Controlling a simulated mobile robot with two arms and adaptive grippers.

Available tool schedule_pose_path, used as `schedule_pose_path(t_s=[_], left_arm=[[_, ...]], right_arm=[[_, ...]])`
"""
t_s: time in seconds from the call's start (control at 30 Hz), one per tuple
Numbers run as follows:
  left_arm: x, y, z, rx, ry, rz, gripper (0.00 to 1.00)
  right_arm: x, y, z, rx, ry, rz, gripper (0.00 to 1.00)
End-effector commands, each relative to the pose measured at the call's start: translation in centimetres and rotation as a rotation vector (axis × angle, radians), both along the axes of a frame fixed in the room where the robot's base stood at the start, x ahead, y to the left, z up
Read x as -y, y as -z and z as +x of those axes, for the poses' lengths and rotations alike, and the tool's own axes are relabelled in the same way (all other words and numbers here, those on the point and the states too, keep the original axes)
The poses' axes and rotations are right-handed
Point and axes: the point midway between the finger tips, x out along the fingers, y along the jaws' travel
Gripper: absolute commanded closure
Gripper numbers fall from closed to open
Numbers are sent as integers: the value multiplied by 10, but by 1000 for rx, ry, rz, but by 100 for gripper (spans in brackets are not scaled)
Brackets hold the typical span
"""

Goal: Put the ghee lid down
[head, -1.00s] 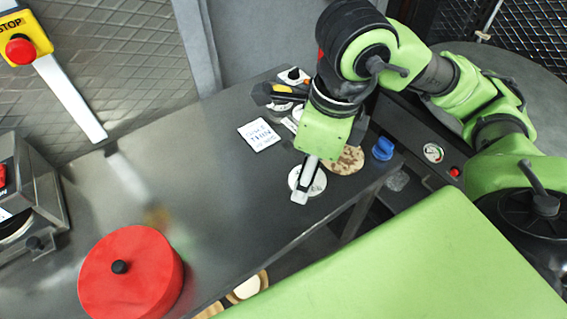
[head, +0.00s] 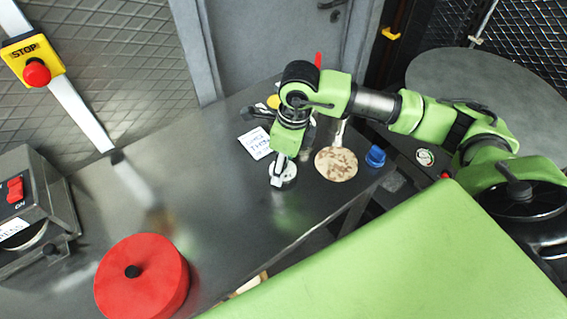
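The ghee lid (head: 289,174) appears as a small pale round piece under the fingertips of my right gripper (head: 277,174). The pale fingers cover its left part and look shut on it, though the grip itself is partly hidden. A darker edge shows below the lid. I cannot tell whether it touches the counter or something under it. My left gripper is not in view.
The grey metal counter (head: 225,215) is clear left of the lid. A speckled flatbread (head: 336,165) and a blue piece (head: 375,156) are to the right. A white label card (head: 256,143) lies behind. A red round container (head: 141,277) stands front left.

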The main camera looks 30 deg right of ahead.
Motion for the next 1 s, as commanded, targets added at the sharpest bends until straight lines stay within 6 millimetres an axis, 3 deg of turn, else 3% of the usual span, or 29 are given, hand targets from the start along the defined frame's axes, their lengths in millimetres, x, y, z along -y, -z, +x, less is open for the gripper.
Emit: schedule_pose_path(t_s=[0.1, 0.47, 0.5, 0.53, 1.0], left_arm=[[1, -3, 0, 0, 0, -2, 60], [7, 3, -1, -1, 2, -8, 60], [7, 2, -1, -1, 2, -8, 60], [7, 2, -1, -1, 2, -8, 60], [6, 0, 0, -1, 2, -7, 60]], right_arm=[[0, 11, -1, -1, 0, -1, 63], [0, 16, 0, 1, 0, 0, 63], [0, 15, 0, 1, 0, 0, 44], [0, 15, 0, 1, 0, 0, 42], [1, 5, 1, 5, 0, 0, 42]])
